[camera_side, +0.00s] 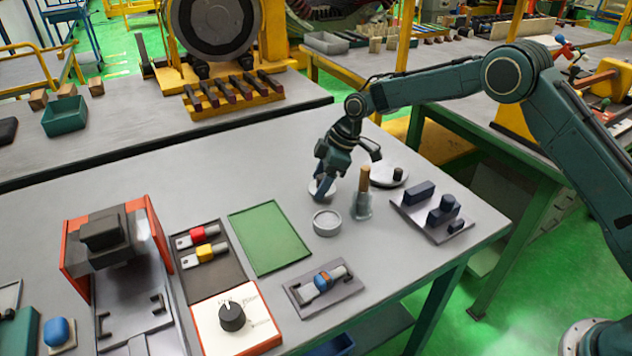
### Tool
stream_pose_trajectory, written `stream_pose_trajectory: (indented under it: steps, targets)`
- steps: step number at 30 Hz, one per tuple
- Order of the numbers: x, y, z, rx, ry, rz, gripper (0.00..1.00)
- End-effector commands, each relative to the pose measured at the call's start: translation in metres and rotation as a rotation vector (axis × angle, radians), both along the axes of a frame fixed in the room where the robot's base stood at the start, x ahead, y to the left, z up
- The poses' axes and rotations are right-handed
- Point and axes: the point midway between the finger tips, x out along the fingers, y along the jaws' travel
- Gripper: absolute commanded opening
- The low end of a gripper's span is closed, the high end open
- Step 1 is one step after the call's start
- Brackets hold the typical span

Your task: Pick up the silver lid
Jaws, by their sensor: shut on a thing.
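The silver lid (331,190) is a small round pale disc, partly hidden behind my gripper's finger. My gripper (322,186) points down and is shut on the lid. Whether the lid touches the table or is just above it cannot be told from this view. A small open silver round container (327,223) stands on the table just below the lid in the picture, apart from it.
A wooden-handled brush in a glass jar (363,203) stands close right of my gripper. A tray with dark blocks (415,215) is at right. A green mat (268,238) lies left, bare.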

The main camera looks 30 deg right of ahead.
Motion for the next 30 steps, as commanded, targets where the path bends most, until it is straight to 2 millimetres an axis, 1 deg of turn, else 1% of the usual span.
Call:
stream_pose_trajectory:
  steps: [8, 18, 24, 30]
  targets:
    - [0.001, 0.0, 0.044, 0.001, -0.006, -0.001, 0.37]
    - [0.002, 0.0, 0.122, 0.001, -0.008, 0.0, 0.37]
    - [0.001, 0.0, 0.161, 0.0, -0.006, 0.001, 0.37]
    - [0.001, 0.0, 0.177, 0.002, -0.002, 0.0, 0.37]
